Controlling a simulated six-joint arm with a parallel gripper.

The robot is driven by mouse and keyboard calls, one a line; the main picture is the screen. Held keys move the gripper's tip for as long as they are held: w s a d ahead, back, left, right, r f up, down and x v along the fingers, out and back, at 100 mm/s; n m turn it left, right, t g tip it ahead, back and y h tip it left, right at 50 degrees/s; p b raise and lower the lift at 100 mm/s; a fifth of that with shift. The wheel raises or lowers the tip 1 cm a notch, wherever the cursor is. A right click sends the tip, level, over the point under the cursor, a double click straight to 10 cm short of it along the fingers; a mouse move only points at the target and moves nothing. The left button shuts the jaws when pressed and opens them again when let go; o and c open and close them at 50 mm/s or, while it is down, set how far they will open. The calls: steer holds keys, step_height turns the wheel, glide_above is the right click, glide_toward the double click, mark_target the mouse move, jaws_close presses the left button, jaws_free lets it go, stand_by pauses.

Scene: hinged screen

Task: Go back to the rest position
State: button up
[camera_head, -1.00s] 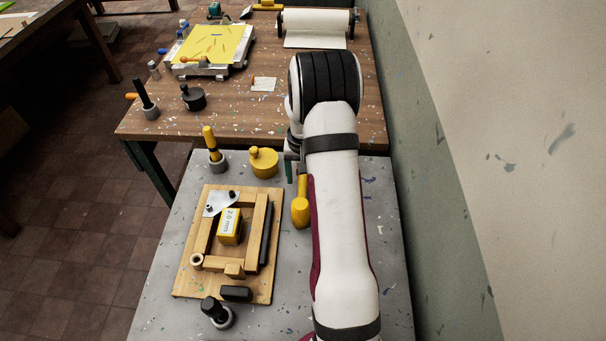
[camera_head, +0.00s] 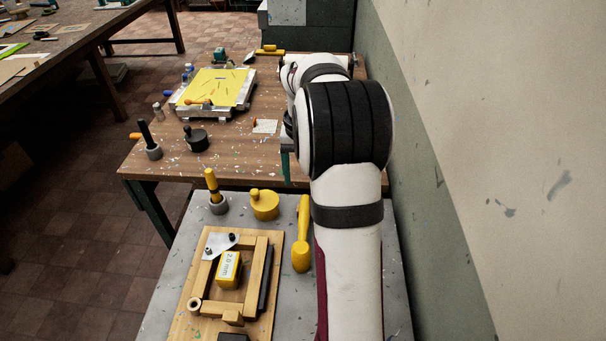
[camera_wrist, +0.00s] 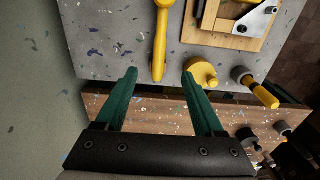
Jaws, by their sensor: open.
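My gripper (camera_wrist: 159,75) is open in the wrist view, its two green fingers apart with nothing held between them. The tip of a yellow mallet (camera_wrist: 158,58) appears in the gap between the fingers in that picture, but I cannot tell the height between them. In the head view my arm runs up the right side, and only a bit of green finger (camera_head: 285,166) shows beside it; the rest of the gripper is hidden. The yellow mallet (camera_head: 301,236) lies on the grey table just left of my arm.
The grey table (camera_head: 188,236) holds a wooden frame on a board (camera_head: 205,327) with a "2.0 mm" block (camera_head: 229,269), a yellow knobbed pot (camera_head: 264,206) and a yellow-handled tool (camera_head: 212,185). The wooden bench (camera_head: 232,158) beyond carries a yellow screen (camera_head: 215,87). A wall (camera_head: 470,190) stands right.

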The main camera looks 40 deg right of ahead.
stand_by(0.3)
steer(key=s+a+r+n, duration=0.15)
steer(key=s+a, duration=0.25)
steer(key=a, duration=0.4)
steer(key=s+a+r+y, duration=0.1)
steer(key=s+a+r, duration=0.1)
steer(key=s+a, duration=0.4)
steer(key=s+a+r+n, duration=0.1)
steer(key=s+a+r, duration=0.15)
steer(key=a, duration=0.65)
steer(key=s+a+f, duration=0.1)
steer(key=s+a, duration=0.1)
steer(key=s, duration=0.3)
steer(key=s+a+f+y, duration=0.1)
steer(key=s+a+f, duration=0.1)
steer(key=s, duration=0.3)
steer(key=shift+s+a+n, duration=0.35)
steer(key=shift+a+n, duration=0.1)
steer(key=shift+a, duration=0.35)
steer(key=shift+f, duration=0.1)
